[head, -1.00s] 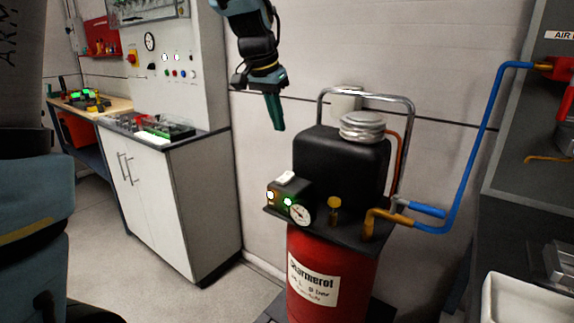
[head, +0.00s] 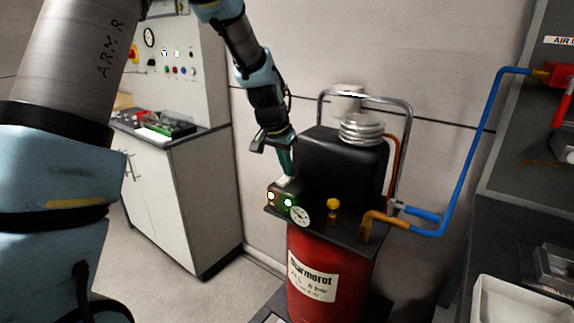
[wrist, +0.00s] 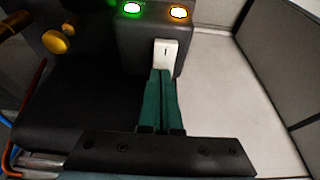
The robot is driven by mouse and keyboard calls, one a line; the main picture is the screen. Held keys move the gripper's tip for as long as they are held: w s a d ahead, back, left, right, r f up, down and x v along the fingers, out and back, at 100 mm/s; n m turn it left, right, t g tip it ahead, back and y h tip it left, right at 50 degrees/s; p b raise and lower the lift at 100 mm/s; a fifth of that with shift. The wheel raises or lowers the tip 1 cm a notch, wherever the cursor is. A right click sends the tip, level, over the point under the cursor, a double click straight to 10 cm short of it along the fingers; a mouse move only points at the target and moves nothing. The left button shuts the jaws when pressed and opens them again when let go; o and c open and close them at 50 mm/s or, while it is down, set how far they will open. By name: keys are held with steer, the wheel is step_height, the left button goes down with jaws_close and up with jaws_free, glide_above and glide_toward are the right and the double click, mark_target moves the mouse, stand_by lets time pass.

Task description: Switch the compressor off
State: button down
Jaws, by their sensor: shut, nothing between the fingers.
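The compressor has a red tank (head: 328,262) with a label and a black motor housing (head: 340,165) on top. A small black switch box (head: 284,200) sits at its left front, with a green and an orange light lit. In the wrist view the white rocker switch (wrist: 166,54) on the box shows a line mark. My gripper (head: 287,176) is shut and empty, pointing down at the rocker. In the wrist view its green fingertips (wrist: 161,73) are at the rocker's near edge; I cannot tell whether they touch it. In the head view the fingers partly hide the rocker.
A pressure gauge (head: 300,215) and a yellow knob (head: 333,206) sit beside the box. A blue hose (head: 470,150) runs to the right. A chrome handle (head: 368,95) arches over the housing. A white cabinet (head: 185,195) stands left, with clear floor between.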

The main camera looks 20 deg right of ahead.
steer(key=shift+d+p, duration=0.15)
steer(key=shift+p, duration=0.4)
steer(key=shift+f, duration=0.2)
steer(key=shift+s+a, duration=0.35)
steer(key=shift+a, duration=0.4)
steer(key=shift+r, duration=0.1)
